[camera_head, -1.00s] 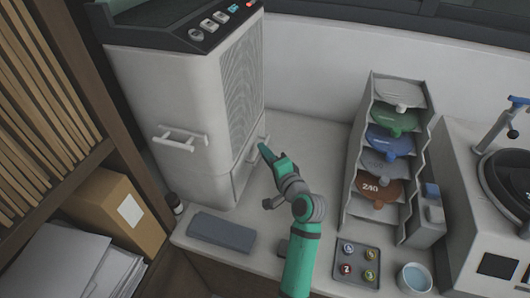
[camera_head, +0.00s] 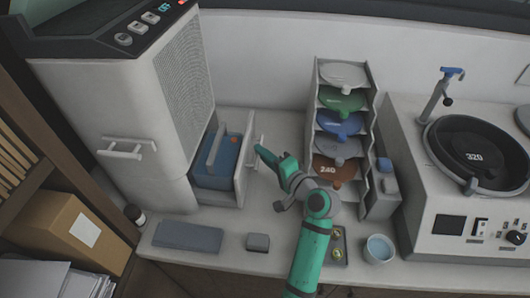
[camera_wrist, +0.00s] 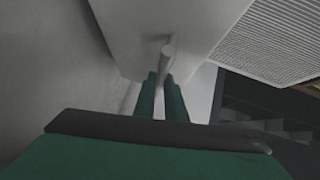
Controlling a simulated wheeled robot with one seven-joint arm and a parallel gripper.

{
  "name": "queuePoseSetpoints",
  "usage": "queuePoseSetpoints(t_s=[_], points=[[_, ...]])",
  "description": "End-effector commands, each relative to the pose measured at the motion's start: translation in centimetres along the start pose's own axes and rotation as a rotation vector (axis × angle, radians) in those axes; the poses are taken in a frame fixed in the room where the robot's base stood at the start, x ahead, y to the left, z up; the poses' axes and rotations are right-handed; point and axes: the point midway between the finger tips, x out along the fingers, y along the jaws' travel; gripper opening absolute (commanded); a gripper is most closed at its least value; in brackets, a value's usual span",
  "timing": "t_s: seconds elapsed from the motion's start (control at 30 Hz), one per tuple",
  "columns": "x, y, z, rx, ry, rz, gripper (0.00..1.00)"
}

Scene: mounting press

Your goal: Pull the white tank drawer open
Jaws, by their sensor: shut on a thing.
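The white tank drawer (camera_head: 243,172) stands pulled out from the right side of the tall white machine (camera_head: 120,110). Blue contents (camera_head: 217,172) show inside it, with a pale bar across the top. Its handle (camera_head: 259,138) is on the outer face, at my gripper (camera_head: 262,152). In the wrist view my two green fingers (camera_wrist: 160,97) are shut on the bar-like handle (camera_wrist: 168,55), which stands out from a pale panel. The fingertips' contact is partly hidden in the head view.
A rack of coloured discs (camera_head: 341,125) stands to the right of my arm, close by. A grey pad (camera_head: 188,236) and a small dark block (camera_head: 257,242) lie in front. A cup (camera_head: 379,249) and a polishing machine (camera_head: 440,230) are further right.

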Motion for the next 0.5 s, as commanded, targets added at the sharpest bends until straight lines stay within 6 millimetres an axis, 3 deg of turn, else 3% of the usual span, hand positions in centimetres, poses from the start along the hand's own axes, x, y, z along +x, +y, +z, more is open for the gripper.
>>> queuePoseSetpoints(t_s=[0.33, 0.37, 0.43, 0.5], points=[[0.03, 0.09, 0.16, 0.001, -0.006, 0.001, 0.0], [0.07, 0.08, 0.21, 0.0, -0.007, 0.001, 0.13], [0.1, 0.06, 0.25, 0.0, -0.008, 0.001, 0.3], [0.11, 0.03, 0.25, 0.0, -0.008, 0.0, 0.3]])
